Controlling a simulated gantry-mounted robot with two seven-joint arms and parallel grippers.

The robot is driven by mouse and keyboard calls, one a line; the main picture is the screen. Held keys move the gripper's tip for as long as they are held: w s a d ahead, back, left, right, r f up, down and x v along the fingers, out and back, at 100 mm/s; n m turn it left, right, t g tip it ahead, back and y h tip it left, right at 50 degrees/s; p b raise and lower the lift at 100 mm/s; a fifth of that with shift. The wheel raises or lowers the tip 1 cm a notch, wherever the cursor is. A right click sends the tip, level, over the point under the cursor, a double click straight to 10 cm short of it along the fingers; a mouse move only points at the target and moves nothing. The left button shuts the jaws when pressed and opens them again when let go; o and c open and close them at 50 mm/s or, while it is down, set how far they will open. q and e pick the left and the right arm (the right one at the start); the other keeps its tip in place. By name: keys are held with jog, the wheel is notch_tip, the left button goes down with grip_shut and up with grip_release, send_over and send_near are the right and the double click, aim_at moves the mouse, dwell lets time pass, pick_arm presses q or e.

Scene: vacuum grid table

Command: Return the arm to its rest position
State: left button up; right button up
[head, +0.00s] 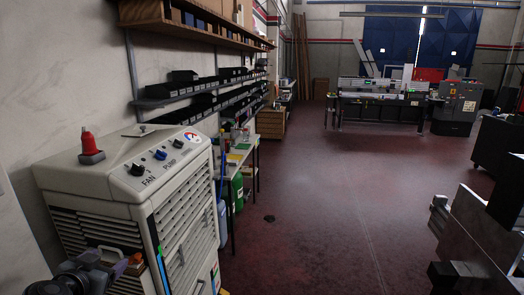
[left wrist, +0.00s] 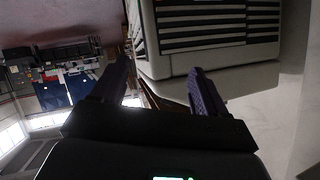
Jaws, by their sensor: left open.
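My left gripper (head: 128,263) shows at the lower left of the head view, close in front of the beige cooler unit (head: 125,180). In the left wrist view, the left gripper (left wrist: 160,66) has its two dark fingers spread apart with nothing between them. The cooler's slatted panel (left wrist: 215,25) lies beyond the fingers there, and the room appears tilted. I cannot tell whether the fingers touch the cooler. My right gripper is not in view.
A red lamp (head: 88,147) and knobs sit on the cooler. Shelves (head: 200,85) with black bins line the left wall. A dark metal machine (head: 480,240) stands at the lower right. The reddish floor (head: 320,210) between is clear. A long bench (head: 380,105) stands at the back.

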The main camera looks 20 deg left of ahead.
pick_arm(q)
jog(key=s+d+f+m+g+h+p, duration=0.1)
jog(key=s+d+f+m+g, duration=0.1)
jog(key=s+d+f, duration=0.45)
jog(key=s+d+f+m+g+h, duration=0.1)
jog(key=s+d+f+m+g, duration=0.15)
jog(key=f, duration=0.65)
jog(key=s+d+f+m+g+h+p, duration=0.1)
jog(key=s+d+f+m+g, duration=0.1)
jog(key=s+d+f, duration=0.45)
jog(key=s+d+f+g+h, duration=0.2)
jog(key=s+d+f, duration=0.45)
jog(key=d, duration=0.35)
notch_tip(320, 180, up, 40)
jog(key=s+d+n+p, duration=0.1)
jog(key=d+n+p, duration=0.1)
jog(key=p, duration=3.6)
jog(key=shift+n, duration=0.85)
jog(key=shift+d+f, duration=0.1)
